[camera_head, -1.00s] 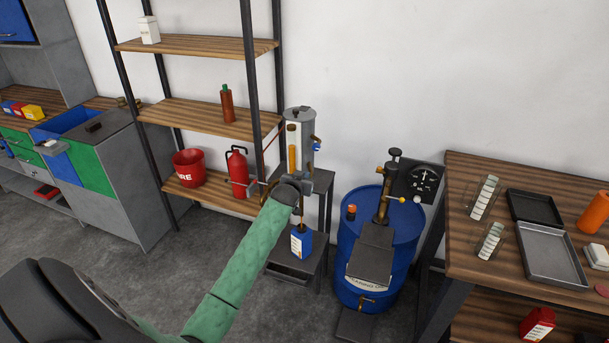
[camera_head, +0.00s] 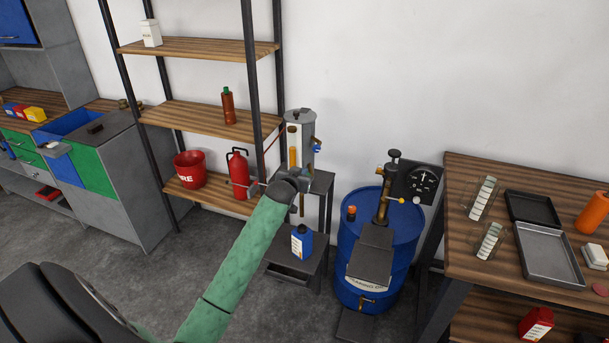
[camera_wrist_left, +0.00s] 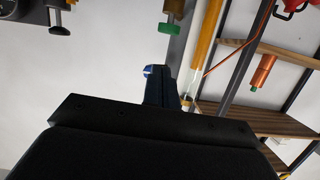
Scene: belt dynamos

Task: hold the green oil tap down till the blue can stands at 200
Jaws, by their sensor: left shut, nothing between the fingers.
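The green oil tap (camera_wrist_left: 170,28) shows in the left wrist view, which is upside down, under a brass fitting beside the tank's sight tube (camera_wrist_left: 207,38). In the head view my left gripper hides it. My left gripper (camera_head: 304,184) is shut and empty, in front of the tank's lower part; its fingertips (camera_wrist_left: 160,70) appear apart from the tap in the wrist view. The blue can (camera_head: 302,243) stands upright on the stand's lower shelf, below a brass spout (camera_head: 301,207). The can's label is too small to read. My right gripper is not in view.
The grey tank (camera_head: 307,132) has a blue knob (camera_head: 317,149) at its right. A red extinguisher (camera_head: 238,172) and fire bucket (camera_head: 189,169) are on the rack to the left. A blue drum (camera_head: 352,232) with a dial (camera_head: 423,180) stands to the right.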

